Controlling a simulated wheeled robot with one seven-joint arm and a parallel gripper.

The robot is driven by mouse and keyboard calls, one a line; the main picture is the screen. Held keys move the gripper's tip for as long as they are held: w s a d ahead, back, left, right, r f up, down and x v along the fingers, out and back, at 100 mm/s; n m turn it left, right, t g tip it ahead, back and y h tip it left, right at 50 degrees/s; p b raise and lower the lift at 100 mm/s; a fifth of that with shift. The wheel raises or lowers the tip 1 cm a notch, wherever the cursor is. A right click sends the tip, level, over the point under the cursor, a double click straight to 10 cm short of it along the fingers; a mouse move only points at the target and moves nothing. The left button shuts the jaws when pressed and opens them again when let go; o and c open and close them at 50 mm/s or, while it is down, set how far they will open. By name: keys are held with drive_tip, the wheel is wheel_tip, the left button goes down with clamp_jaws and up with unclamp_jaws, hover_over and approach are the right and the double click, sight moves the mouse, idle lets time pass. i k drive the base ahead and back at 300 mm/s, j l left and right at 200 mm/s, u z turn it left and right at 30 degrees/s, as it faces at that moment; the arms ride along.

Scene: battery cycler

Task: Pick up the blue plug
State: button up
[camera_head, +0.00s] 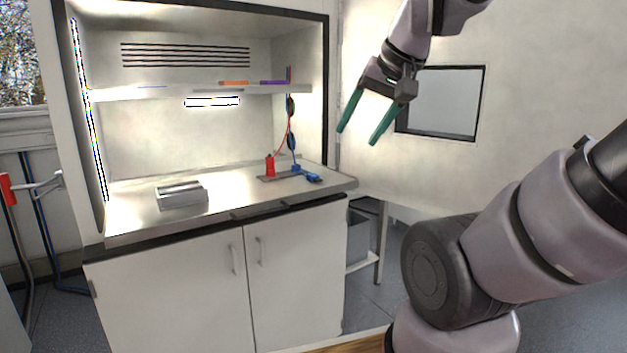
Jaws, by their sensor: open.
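The blue plug (313,177) lies on the steel worktop (235,185) near its right front edge, beside a small dark plate (282,176). More blue shows just behind it, close to the foot of the cable; the exact shape is too small to tell. A red plug (269,165) stands upright at the left end of the plate. My gripper (358,139) is open and empty, with green fingers pointing down. It is in the air up and to the right of the blue plug in the picture, well apart from it.
Red and dark cables (290,125) run up from the plugs to the shelf (200,91). A grey metal block (181,194) sits at the left of the worktop. The hood's right side wall (300,125) stands near the plugs. The front middle of the worktop is clear.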

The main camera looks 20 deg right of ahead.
sight(312, 178)
drive_tip(key=i+j, duration=0.3)
drive_tip(key=i, duration=0.15)
drive_tip(key=i+j, duration=0.3)
drive_tip(key=i, duration=0.15)
drive_tip(key=z, duration=0.05)
